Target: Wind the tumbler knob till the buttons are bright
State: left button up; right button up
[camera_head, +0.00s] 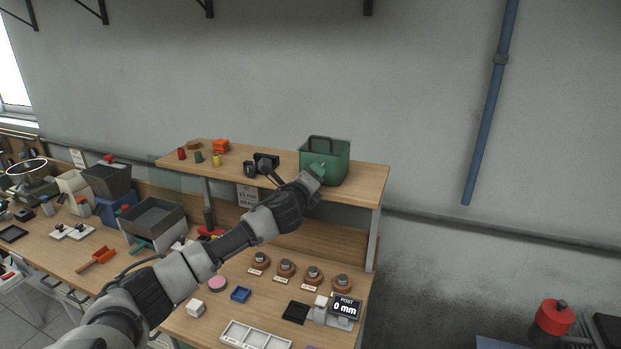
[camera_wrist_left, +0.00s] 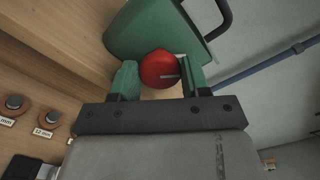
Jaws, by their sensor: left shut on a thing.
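The green tumbler box (camera_head: 337,158) with a dark carry handle stands on the raised shelf. In the left wrist view the tumbler (camera_wrist_left: 140,32) shows its green body. A round red knob (camera_wrist_left: 156,66) with a pale line on it sits in front of the body. My left gripper (camera_head: 318,172) reaches up to the front of the tumbler. In the wrist view the left gripper (camera_wrist_left: 163,78) has its green fingers shut on the red knob, one on each side. The gripper hides the knob in the head view. I cannot make out the buttons. My right gripper is not in view.
The wooden shelf (camera_head: 365,180) also bears small coloured spools and a black device (camera_head: 266,160). On the bench below are several round brown-based pieces (camera_head: 286,267), a gauge reading 0 mm (camera_head: 345,307) and a white tray (camera_head: 254,338). A blue pipe (camera_head: 490,105) runs up the wall.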

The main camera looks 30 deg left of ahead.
pick_arm(q)
jog(key=shift+f+m, duration=0.1)
jog(key=shift+m, duration=0.6)
jog(key=shift+m, duration=0.3)
jog(key=o, duration=0.9)
jog(key=b+v, duration=0.4)
jog(key=v, duration=0.6)
jog(key=shift+s+d, duration=0.2)
jog(key=shift+s, duration=0.15)
